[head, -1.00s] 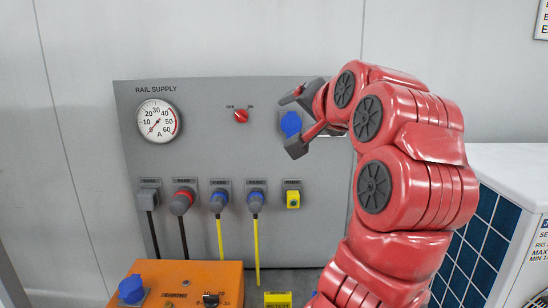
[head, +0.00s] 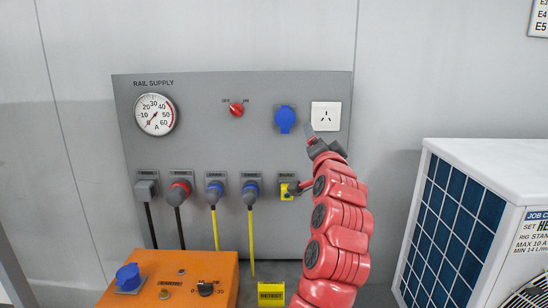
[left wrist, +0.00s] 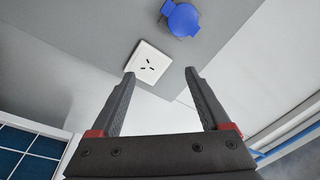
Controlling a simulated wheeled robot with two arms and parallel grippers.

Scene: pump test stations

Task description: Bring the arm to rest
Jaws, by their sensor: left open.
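My left gripper (head: 304,160) is open and empty in front of the grey rail supply panel (head: 205,145), its red arm rising from the bottom right in the head view. My right gripper is not in view.
The panel carries a gauge (head: 156,115), a red switch (head: 236,110) and several plugs with hanging cables. An orange box (head: 180,265) with a blue socket stands below left. A white unit with a blue grille (head: 455,215) stands at the right. The wall between panel and unit is clear.

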